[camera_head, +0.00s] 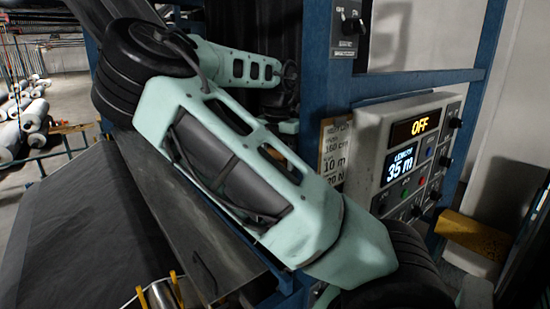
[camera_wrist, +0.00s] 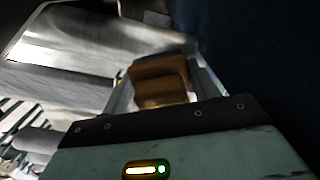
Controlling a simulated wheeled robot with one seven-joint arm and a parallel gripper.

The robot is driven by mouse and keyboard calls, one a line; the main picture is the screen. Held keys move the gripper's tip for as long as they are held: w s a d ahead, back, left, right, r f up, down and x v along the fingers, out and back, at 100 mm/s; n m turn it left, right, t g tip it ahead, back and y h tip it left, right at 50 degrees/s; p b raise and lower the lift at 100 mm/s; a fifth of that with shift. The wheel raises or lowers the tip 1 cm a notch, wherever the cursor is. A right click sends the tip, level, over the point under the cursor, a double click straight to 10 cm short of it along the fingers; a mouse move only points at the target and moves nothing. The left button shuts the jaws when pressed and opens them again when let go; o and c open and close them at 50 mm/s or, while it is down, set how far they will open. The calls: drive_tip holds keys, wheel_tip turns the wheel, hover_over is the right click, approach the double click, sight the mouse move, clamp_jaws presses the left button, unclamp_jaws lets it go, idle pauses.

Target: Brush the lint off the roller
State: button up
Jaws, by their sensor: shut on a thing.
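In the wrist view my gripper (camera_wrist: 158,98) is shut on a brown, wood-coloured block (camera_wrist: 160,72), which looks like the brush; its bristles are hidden. A smooth, shiny metal roller (camera_wrist: 75,85) lies to the left of and beyond the gripper. A gap between brush and roller cannot be judged from this angle. No lint can be made out on the roller. In the head view my own arm covers the middle of the picture and my gripper is hidden behind it.
A control panel (camera_head: 411,150) on a blue frame (camera_head: 328,85) stands right, reading OFF and 35 m. Dark sheet material (camera_head: 80,235) and yellow brackets (camera_head: 176,287) are at lower left. Grey rolls (camera_head: 33,118) are stacked far left.

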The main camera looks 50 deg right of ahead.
drive_tip(key=shift+s+d+f, duration=0.15)
drive_tip(key=shift+s, duration=0.2)
drive_tip(key=shift+w+d, duration=0.5)
drive_tip(key=shift+w, duration=1.25)
drive_tip(key=shift+s+a+r, duration=0.15)
drive_tip(key=shift+s, duration=0.3)
drive_tip(key=shift+s+a+r, duration=0.15)
drive_tip(key=shift+s, duration=0.25)
drive_tip(key=shift+s+a, duration=0.15)
drive_tip(key=shift+s, duration=0.5)
drive_tip(key=shift+s+f, duration=0.1)
drive_tip(key=shift+s, duration=0.05)
drive_tip(key=shift+s, duration=0.1)
